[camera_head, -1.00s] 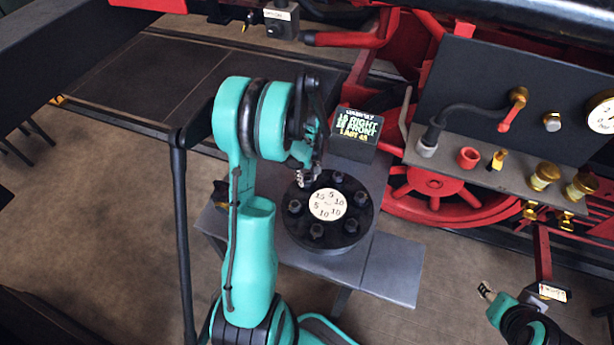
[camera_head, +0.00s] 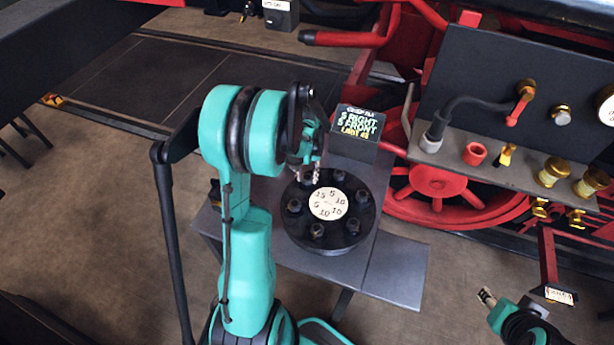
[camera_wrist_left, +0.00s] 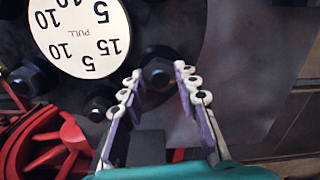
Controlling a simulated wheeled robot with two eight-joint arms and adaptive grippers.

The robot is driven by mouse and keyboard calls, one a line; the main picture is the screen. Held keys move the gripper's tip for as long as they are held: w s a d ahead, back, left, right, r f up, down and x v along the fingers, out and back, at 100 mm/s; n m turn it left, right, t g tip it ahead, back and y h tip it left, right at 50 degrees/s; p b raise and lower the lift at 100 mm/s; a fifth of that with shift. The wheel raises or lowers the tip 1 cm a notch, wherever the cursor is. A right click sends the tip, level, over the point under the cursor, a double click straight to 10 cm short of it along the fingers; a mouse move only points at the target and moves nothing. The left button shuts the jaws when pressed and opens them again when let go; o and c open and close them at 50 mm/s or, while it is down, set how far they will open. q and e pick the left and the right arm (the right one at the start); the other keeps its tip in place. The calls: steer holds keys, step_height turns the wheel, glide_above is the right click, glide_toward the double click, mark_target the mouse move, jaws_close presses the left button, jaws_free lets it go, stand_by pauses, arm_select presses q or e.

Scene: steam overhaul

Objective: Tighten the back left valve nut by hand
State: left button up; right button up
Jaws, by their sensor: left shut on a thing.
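A round black valve flange (camera_head: 330,247) sits on a grey stand, with several dark nuts around a white numbered dial (camera_head: 326,203). The dial also shows in the left wrist view (camera_wrist_left: 82,35). My left gripper (camera_head: 308,178) reaches down to the flange's back left edge and mostly hides the back left nut in the head view. In the left wrist view its two beaded fingers (camera_wrist_left: 158,76) close around the dark back left nut (camera_wrist_left: 157,73). My right gripper (camera_head: 487,297) is at the lower right, away from the flange; its jaws are too small to judge.
A display box (camera_head: 357,128) with yellow and green text stands behind the flange. A grey panel (camera_head: 560,90) with a hose, brass fittings and red parts is at the right. A red wheel (camera_head: 437,190) is behind the stand. The floor at left is open.

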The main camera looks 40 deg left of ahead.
arm_select(q)
steer(key=shift+m, duration=0.9)
steer(key=o, duration=1.2)
steer(key=shift+c, duration=0.2)
steer(key=shift+r, duration=0.15)
step_height(320, 180, up, 12)
steer(key=shift+b, duration=0.3)
